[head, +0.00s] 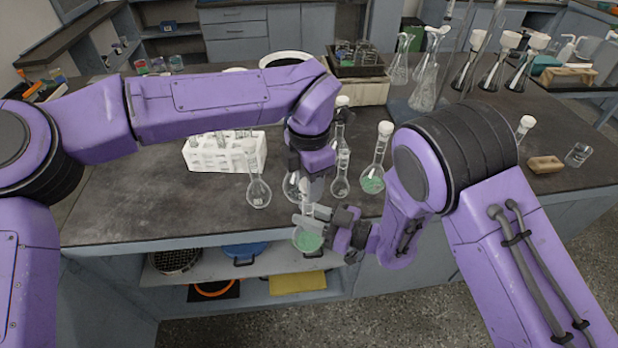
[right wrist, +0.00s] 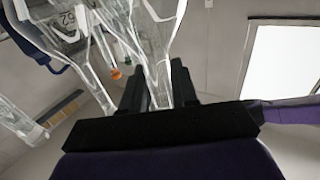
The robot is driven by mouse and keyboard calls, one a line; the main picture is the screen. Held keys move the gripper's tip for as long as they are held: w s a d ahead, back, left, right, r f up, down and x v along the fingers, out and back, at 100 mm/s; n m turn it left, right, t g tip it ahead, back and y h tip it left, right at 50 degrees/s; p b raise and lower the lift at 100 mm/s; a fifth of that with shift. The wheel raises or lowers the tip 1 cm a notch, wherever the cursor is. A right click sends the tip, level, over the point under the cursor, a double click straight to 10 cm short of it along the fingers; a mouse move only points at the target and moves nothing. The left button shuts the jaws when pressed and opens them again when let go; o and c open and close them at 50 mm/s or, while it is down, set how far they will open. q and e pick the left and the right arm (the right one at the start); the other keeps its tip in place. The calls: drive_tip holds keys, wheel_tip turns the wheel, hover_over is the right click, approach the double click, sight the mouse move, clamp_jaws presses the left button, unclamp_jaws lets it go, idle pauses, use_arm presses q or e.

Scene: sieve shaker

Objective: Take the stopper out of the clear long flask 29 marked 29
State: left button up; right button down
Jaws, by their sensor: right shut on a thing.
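My right gripper (head: 318,220) is shut on the neck of a clear long flask (head: 308,239) with a round bulb and green contents, held off the table before its front edge. In the right wrist view its glass neck (right wrist: 158,85) lies between the dark fingers. A label (right wrist: 67,18) there looks like an upside-down 29; I cannot tell whether it is on the held flask. My left gripper (head: 312,188) points down just above the held flask's neck. Its fingertips are too small to tell open from shut. The held flask's top and any stopper are hidden or unclear.
Other long flasks stand close by on the table: one at left (head: 258,190), one behind the grippers (head: 341,185) and one with green contents and a white stopper (head: 373,180). A white rack (head: 200,155) stands behind. The front left tabletop (head: 140,215) is clear.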

use_arm(q)
clamp_jaws()
drive_tip(key=shift+w+n, duration=0.1)
drive_tip(key=shift+n, duration=0.9)
drive_tip(key=shift+a, duration=0.1)
drive_tip(key=shift+r, duration=0.2)
drive_tip(key=shift+r, duration=0.95)
